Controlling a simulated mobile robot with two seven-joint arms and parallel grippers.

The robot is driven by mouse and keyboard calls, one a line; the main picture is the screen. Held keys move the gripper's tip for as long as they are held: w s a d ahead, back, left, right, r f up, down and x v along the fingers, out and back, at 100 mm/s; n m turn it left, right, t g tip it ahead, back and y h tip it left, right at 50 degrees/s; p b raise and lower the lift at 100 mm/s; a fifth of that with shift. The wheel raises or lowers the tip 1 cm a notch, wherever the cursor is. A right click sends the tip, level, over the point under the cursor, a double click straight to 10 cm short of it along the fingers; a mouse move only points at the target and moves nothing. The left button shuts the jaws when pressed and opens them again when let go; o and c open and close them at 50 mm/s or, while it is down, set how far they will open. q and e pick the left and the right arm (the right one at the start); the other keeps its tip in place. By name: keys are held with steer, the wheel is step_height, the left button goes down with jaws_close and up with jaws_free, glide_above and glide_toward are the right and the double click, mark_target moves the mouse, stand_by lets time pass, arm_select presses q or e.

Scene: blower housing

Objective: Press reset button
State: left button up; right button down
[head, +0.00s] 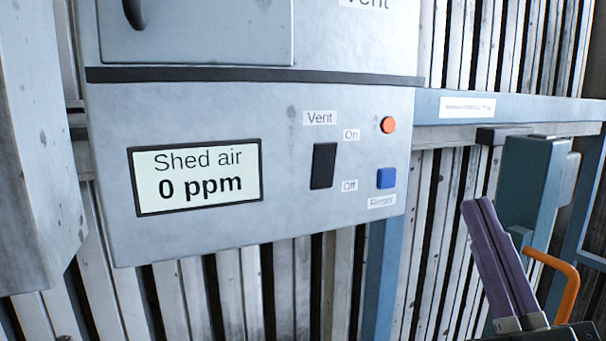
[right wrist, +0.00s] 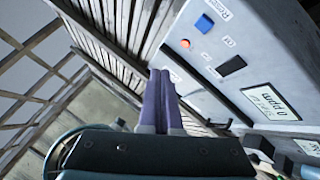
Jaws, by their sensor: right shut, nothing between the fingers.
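The blue reset button (head: 386,178) is on the grey control panel (head: 290,228), at its lower right above a "Reset" label. It also shows in the right wrist view (right wrist: 204,23). My right gripper (head: 478,201) has purple fingers closed together, with nothing between them. It is to the right of and below the button, apart from it. In the right wrist view its fingertips (right wrist: 160,72) point toward the wall beside the panel. My left gripper is not in view.
Left of the button is a black Vent switch (head: 323,166) marked On and Off. An orange-red light (head: 388,125) is above the button. The display (head: 196,177) reads "Shed air 0 ppm". A teal box (head: 528,180) and an orange handle (head: 566,280) are at the right.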

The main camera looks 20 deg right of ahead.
mark_target(386, 178)
steer(key=w+b, duration=0.4)
steer(key=w, duration=0.4)
steer(key=shift+w+a, duration=0.4)
stand_by(0.5)
stand_by(0.8)
stand_by(0.7)
steer(key=shift+w+b, duration=0.4)
steer(key=shift+b, duration=0.05)
